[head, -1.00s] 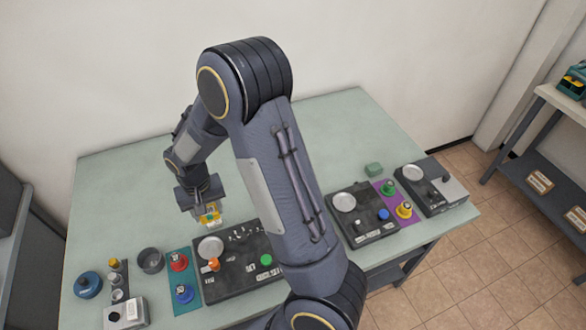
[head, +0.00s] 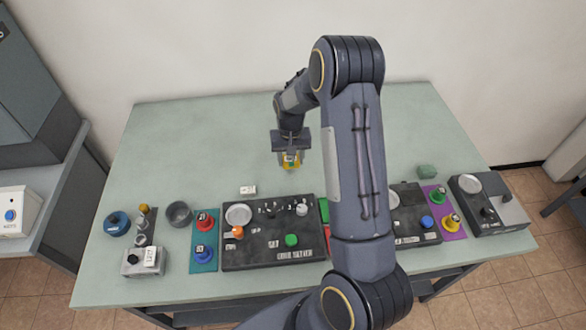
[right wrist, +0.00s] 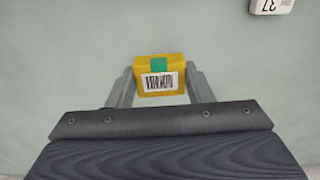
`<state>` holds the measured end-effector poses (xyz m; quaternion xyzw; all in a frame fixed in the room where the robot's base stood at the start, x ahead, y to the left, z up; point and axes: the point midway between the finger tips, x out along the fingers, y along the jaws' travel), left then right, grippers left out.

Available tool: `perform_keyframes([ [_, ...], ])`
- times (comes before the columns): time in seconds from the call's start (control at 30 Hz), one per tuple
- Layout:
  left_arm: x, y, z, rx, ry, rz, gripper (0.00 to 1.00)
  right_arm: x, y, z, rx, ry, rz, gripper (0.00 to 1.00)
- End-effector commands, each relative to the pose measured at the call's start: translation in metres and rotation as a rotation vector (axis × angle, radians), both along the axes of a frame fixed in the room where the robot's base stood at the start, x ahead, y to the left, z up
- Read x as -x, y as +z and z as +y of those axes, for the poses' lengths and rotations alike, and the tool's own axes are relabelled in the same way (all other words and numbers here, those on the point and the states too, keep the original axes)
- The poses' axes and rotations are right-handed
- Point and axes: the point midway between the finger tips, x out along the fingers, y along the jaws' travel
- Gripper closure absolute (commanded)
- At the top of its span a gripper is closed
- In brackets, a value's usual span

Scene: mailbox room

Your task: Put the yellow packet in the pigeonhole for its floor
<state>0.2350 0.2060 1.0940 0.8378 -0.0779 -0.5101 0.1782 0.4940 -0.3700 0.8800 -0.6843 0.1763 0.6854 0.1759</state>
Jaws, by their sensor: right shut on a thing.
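The yellow packet (head: 291,163) is in my right gripper (head: 291,154), at the middle of the head view over the pale green table (head: 210,125). In the right wrist view, the packet (right wrist: 145,64) sits between the two fingers, with a green patch and a white label with dark bars. I cannot read a floor on it. In the head view it appears held above the table, but the height is hard to tell. No pigeonhole can be made out for certain. My left gripper is not in view.
Dark panels with dials and knobs (head: 265,250) line the table's front edge, with colored knobs on teal (head: 203,258) and purple (head: 453,228) mats. A small white tag (head: 248,190) lies behind them. Grey furniture (head: 35,110) stands at left. The table's back left is clear.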

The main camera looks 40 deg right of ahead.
Motion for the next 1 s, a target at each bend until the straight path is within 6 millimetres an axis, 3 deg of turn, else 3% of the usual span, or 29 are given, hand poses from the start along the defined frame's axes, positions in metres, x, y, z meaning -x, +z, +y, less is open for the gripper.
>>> perform_keyframes([
  [0.17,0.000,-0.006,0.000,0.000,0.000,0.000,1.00,-0.003,-0.009,-0.007,0.000,-0.002,-0.001,0.80],
  [0.4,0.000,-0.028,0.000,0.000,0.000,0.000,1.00,-0.005,-0.044,-0.011,-0.001,0.000,0.000,0.80],
  [0.8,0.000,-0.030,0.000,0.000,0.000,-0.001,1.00,-0.005,-0.048,-0.011,0.000,0.000,-0.001,0.80],
  [0.83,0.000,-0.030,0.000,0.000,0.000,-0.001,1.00,-0.005,-0.048,-0.011,0.000,0.000,-0.001,0.52],
  [1.0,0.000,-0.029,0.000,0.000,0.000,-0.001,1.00,-0.005,-0.047,-0.011,0.000,0.000,-0.001,0.32],
])
